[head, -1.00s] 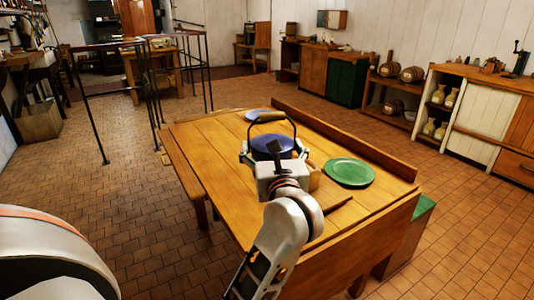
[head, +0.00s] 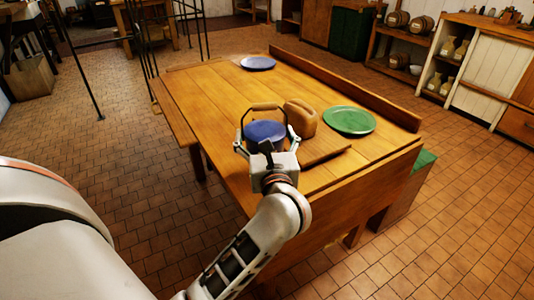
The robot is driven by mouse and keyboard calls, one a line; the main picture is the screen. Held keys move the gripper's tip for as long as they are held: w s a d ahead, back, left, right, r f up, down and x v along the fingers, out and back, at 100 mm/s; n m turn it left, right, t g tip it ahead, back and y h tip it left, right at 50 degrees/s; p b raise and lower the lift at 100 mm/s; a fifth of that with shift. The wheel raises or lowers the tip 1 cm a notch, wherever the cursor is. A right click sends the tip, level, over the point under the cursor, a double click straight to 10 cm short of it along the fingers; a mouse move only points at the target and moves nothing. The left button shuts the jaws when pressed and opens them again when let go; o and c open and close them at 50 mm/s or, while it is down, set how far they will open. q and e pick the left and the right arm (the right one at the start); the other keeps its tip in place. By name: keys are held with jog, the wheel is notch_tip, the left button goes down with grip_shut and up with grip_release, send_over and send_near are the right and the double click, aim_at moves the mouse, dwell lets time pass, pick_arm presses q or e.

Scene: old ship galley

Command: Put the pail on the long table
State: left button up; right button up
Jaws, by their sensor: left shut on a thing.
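The pail (head: 264,131) has a blue top and a raised arched handle with a brown grip. It is upright over the near left part of the long table (head: 215,112). My left gripper (head: 266,141) is shut on the pail, with one finger on each side of it. The gripper hides the lower pail, so I cannot tell whether its bottom touches the table. My right gripper is not in view.
A loaf of bread (head: 301,117) stands close right of the pail, by a wooden board (head: 321,150). The table's middle and left are clear.

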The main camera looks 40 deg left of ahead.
pick_arm(q)
jog(key=shift+f+b, duration=0.8)
jog(key=shift+f, duration=2)
jog(key=o, duration=1.7)
jog(key=shift+f, duration=0.1)
jog(key=shift+c, duration=0.2)
